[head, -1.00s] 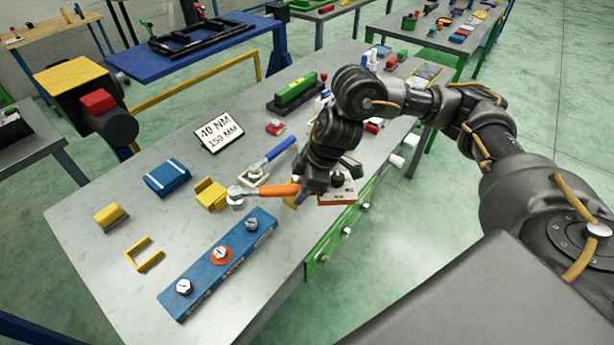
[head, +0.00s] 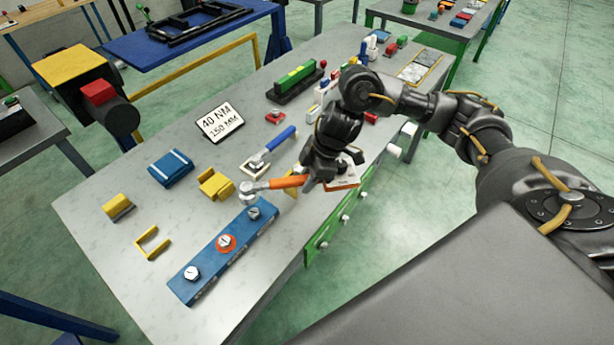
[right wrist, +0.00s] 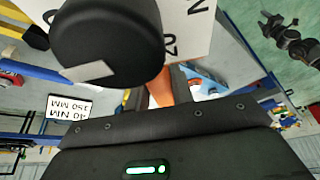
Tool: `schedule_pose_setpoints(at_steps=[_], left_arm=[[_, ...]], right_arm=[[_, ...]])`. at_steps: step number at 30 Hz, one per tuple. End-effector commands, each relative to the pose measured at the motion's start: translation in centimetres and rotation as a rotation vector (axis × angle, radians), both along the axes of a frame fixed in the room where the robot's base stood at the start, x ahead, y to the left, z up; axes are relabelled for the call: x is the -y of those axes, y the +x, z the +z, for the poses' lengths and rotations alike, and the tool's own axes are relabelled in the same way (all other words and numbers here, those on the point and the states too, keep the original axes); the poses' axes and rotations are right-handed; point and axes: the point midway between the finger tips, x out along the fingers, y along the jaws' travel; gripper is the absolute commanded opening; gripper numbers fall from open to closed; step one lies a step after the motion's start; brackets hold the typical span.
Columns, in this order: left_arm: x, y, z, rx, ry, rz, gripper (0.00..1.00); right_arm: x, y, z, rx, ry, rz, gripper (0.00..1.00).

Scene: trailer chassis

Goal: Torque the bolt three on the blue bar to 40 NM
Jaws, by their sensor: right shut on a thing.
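The blue bar (head: 215,262) lies near the table's front edge with three bolts: a near bolt (head: 192,272), a middle bolt (head: 225,242) on an orange-red ring, and a far bolt (head: 254,213). Their numbers are too small to read. My right gripper (head: 318,178) is shut on the orange handle of a torque wrench (head: 288,182). The wrench's metal head is just beyond the far bolt, apparently above it and apart. The orange handle also shows in the right wrist view (right wrist: 160,92). A dark claw, apparently my left gripper (right wrist: 281,24), shows there at upper right; its opening is unclear.
A sign (head: 219,122) reads 40 NM, 150 MM. A blue-handled tool (head: 274,145) lies behind the wrench. Yellow blocks (head: 216,185), a yellow bracket (head: 152,243) and a blue block (head: 171,168) stand at the left. A white-and-orange plate (head: 345,180) is by my right gripper.

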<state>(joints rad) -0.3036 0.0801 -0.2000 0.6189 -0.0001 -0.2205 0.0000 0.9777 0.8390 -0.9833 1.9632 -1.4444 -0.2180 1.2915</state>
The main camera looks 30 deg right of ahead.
Motion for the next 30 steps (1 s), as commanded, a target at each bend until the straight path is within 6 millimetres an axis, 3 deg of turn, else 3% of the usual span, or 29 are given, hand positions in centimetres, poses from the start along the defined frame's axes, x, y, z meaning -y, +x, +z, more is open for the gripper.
schedule_pose_setpoints(at_steps=[15,30], left_arm=[[0.0,0.5,-2.9,0.006,0.0,0.0,0.5],[0.0,0.5,-3.4,0.007,-0.001,0.0,0.5]], right_arm=[[-0.1,0.0,-5.1,0.002,0.002,0.0,0.0],[-0.1,0.1,-6.5,0.002,0.002,0.001,0.0]])
